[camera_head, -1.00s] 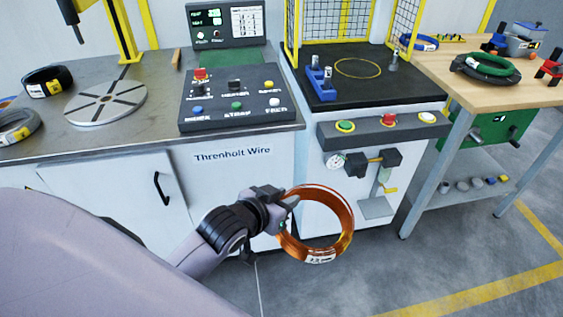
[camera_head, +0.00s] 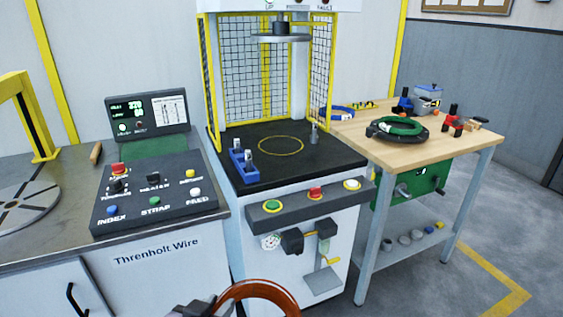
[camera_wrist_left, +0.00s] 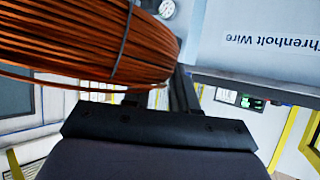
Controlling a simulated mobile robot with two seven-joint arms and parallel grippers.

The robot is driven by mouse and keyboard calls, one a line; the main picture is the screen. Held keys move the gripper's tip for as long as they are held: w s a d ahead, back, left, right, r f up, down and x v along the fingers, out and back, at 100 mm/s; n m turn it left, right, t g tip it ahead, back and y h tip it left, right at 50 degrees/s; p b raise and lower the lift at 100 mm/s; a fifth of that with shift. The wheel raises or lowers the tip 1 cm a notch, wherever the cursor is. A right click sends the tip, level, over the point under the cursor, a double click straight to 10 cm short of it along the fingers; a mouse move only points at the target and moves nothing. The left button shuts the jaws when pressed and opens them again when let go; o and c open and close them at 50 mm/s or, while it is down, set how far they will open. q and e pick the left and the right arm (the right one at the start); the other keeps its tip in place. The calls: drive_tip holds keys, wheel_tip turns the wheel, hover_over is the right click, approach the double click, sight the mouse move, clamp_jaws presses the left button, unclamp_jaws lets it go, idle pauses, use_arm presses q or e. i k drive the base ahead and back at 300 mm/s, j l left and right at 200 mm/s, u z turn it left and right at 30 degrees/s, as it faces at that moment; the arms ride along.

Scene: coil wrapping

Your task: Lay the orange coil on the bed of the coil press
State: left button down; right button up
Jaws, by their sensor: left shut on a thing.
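The orange coil (camera_head: 258,292) shows only as an upper arc at the bottom edge of the head view. My left gripper (camera_head: 195,308) is mostly cut off there. In the left wrist view the coil (camera_wrist_left: 85,45), bound with a dark strap, fills the upper left, and my left gripper (camera_wrist_left: 160,95) is shut on it. The coil press stands ahead. Its black bed (camera_head: 320,160) carries a yellow ring outline (camera_head: 281,145) and is bare inside that ring. The coil is in front of the press, below bed height. My right gripper is not in view.
A blue block (camera_head: 243,166) with pins stands at the bed's left, and a grey post (camera_head: 314,134) at its right. Mesh guards (camera_head: 250,80) enclose the back and sides. A press plate (camera_head: 281,38) hangs above. The button panel (camera_head: 312,200) juts out in front.

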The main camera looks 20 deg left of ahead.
sight(280, 144)
drive_tip(key=i+l+u, duration=0.1)
drive_tip(key=i+l, duration=0.15)
drive_tip(key=i+l+u, duration=0.1)
drive_tip(key=l, duration=0.3)
drive_tip(key=i+l+u, duration=0.1)
drive_tip(key=i+l, duration=0.2)
drive_tip(key=i+l+u, duration=0.1)
drive_tip(key=l, duration=0.3)
drive_tip(key=i+l+u, duration=0.1)
drive_tip(key=i+l, duration=0.15)
drive_tip(key=l, duration=0.15)
drive_tip(key=i+l+u, duration=0.15)
drive_tip(key=l, duration=0.25)
